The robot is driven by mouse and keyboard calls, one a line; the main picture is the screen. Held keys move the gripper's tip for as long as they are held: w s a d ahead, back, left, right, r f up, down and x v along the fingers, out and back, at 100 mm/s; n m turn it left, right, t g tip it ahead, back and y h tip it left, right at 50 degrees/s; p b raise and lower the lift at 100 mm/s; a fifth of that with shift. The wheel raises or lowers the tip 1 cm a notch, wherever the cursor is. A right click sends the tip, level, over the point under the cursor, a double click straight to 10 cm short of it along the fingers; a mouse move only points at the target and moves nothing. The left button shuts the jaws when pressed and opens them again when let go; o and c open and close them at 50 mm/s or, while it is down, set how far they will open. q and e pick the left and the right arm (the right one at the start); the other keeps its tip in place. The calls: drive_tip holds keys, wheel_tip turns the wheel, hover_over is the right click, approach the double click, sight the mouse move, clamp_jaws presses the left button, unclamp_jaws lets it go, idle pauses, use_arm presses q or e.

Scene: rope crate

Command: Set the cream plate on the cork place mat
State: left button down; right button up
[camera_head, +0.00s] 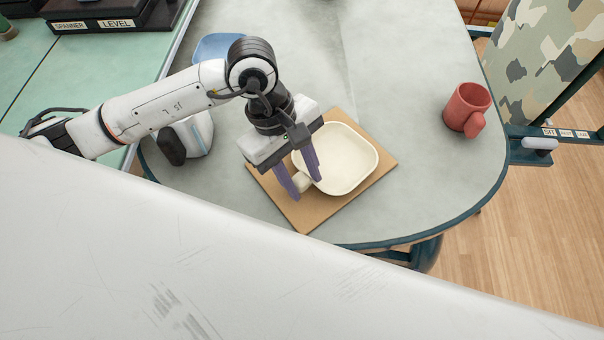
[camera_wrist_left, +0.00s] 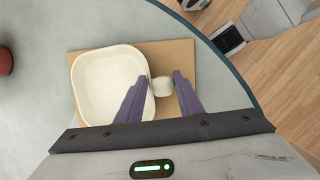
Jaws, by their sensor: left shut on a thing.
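The cream plate (camera_head: 349,160) is a square, rounded dish with a short handle (camera_wrist_left: 162,86). It lies over the cork place mat (camera_head: 304,217), with the mat showing around it in both views; I cannot tell whether it touches the mat. The plate (camera_wrist_left: 108,84) covers the left part of the mat (camera_wrist_left: 182,55) in the left wrist view. My left gripper (camera_head: 304,178) is shut on the plate's handle, with one purple finger on each side of it. My right gripper is not in view.
A red mug (camera_head: 467,109) stands at the right of the grey table (camera_head: 410,60). A blue item (camera_head: 217,47) and a white and dark object (camera_head: 188,140) are at the left, near my left arm. The table's curved edge is close in front of the mat.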

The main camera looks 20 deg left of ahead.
use_arm(q)
drive_tip(key=shift+f, duration=0.15)
drive_tip(key=c, duration=1.2)
unclamp_jaws()
drive_tip(key=shift+o, duration=0.2)
drive_tip(key=v, duration=1)
drive_tip(key=shift+r, duration=0.2)
